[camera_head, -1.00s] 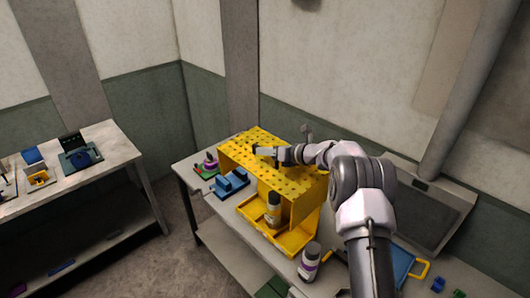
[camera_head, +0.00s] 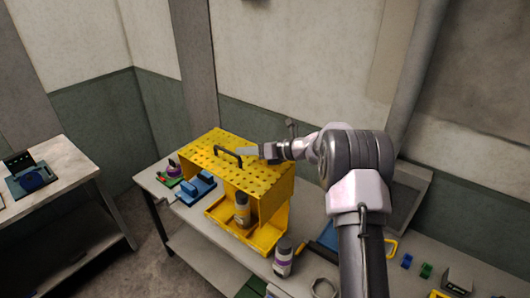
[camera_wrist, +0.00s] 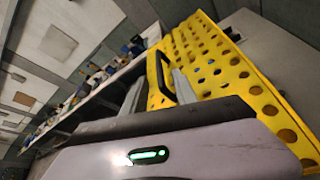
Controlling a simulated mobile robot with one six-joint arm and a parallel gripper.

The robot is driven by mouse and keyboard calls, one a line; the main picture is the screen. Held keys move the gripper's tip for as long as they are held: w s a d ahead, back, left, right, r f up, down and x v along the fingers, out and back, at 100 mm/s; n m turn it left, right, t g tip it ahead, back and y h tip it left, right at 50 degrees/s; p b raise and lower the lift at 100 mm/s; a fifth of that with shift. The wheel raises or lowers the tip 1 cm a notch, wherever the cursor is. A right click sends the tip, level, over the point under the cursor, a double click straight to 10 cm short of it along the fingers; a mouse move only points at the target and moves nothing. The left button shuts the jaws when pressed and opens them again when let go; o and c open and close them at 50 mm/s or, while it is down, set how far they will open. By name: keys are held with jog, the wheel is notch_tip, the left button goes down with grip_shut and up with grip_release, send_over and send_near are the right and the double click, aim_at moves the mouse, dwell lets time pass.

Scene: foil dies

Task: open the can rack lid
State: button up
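The can rack (camera_head: 275,205) is a yellow box with an open front on the bench. Its lid (camera_head: 205,145) is the flat yellow perforated top and lies level on the rack. A black bar handle (camera_head: 228,157) stands on the lid, and it also shows in the wrist view (camera_wrist: 161,75). My gripper (camera_head: 246,150) is just right of the handle in the head view, low over the lid. In the wrist view its two fingers (camera_wrist: 158,92) are apart, with the handle appearing between them. I cannot tell whether they touch it. A grey can (camera_head: 242,212) stands inside the rack.
Another can (camera_head: 283,260) stands on the bench in front of the rack. A blue block fixture (camera_head: 194,191) sits left of the rack. Small blue and green blocks (camera_head: 426,270) lie to the right. A second table (camera_head: 62,160) stands at far left.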

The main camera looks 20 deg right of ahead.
jog(key=v, duration=0.8)
jog(key=shift+s+d+b, duration=0.15)
jog(key=shift+d+b, duration=0.05)
jog(key=shift+b, duration=0.15)
jog(key=shift+a, duration=0.1)
